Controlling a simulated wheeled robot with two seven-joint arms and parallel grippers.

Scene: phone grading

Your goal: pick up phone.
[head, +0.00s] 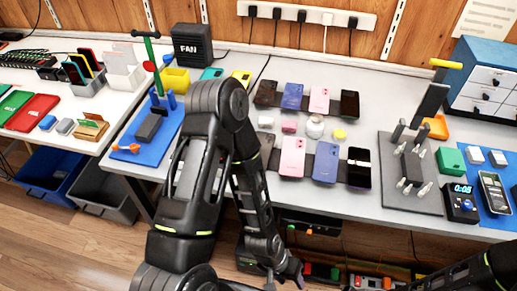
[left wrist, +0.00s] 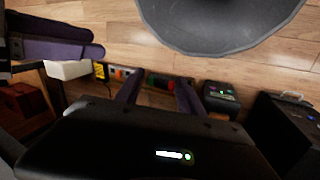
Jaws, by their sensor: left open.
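Phones lie on the table in two rows. The back row has a dark phone (head: 266,93), a blue phone (head: 292,96), a pink phone (head: 319,100) and a black phone (head: 349,103). The front row has a pink phone (head: 293,157), a violet-blue phone (head: 326,162), a black phone (head: 359,168), and a dark one partly hidden by my left arm. My left gripper (head: 285,281) is open and empty, low in front of the table edge; its fingers also show in the left wrist view (left wrist: 157,93). My right gripper is not in view.
A grey fixture plate (head: 413,200) with pegs stands right of the phones, near a timer (head: 461,203). A blue mat (head: 177,122) with a stand is at left. Small pieces lie between the rows. Boxes and a power strip sit below the table.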

